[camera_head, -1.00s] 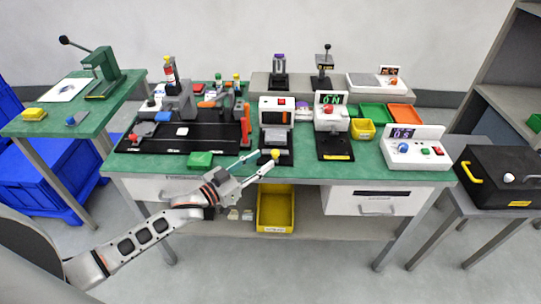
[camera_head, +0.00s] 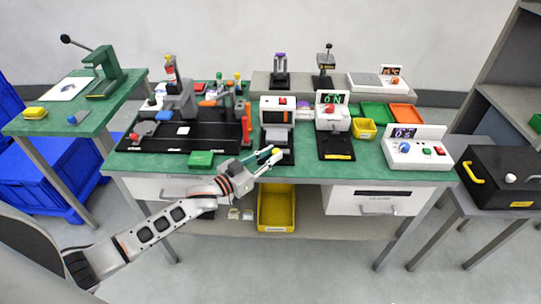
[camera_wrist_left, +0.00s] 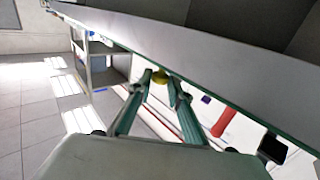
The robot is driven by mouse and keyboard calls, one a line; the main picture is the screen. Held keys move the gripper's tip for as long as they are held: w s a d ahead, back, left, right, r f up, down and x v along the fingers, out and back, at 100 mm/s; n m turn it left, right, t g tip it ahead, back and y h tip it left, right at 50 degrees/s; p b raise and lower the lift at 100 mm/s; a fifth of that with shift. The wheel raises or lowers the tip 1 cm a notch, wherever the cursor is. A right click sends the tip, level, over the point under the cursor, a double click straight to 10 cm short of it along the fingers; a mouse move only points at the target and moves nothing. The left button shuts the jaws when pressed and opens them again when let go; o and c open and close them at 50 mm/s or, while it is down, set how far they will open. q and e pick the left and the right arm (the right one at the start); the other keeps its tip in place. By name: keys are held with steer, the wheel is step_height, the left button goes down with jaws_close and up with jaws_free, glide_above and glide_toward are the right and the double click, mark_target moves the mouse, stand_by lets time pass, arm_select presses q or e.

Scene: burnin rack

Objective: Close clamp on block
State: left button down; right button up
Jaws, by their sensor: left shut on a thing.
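My left gripper (camera_head: 268,157) reaches over the front edge of the green-topped table. The knob is just in front of a black base (camera_head: 279,137) below a white unit with a dark screen (camera_head: 275,112). The gripper covers part of that spot, so I cannot tell the clamp's shape or whether a block is in it. My right gripper is not in view.
A green block (camera_head: 200,159) lies left of the gripper near the table's front edge. A black board (camera_head: 175,138) is behind it. A black plate (camera_head: 336,146) lies to the right. A yellow bin (camera_head: 276,208) sits on the shelf below. Bare table top (camera_head: 350,172) extends to the right.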

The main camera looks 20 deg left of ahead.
arm_select(q)
steer(key=w, duration=0.1)
steer(key=w+a, duration=0.1)
steer(key=w, duration=0.1)
steer(key=shift+w+b, duration=0.3)
steer(key=shift+b, duration=0.05)
steer(key=shift+a+r, duration=0.15)
steer(key=c, duration=2.3)
jaws_free()
steer(key=o, duration=0.4)
steer(key=shift+w, duration=0.15)
steer(key=shift+s+a+f, duration=0.1)
steer(key=shift+s+f, duration=0.1)
steer(key=shift+s, duration=0.15)
steer(key=v, duration=1.1)
steer(key=shift+s+r, duration=0.15)
steer(key=shift+r, duration=0.05)
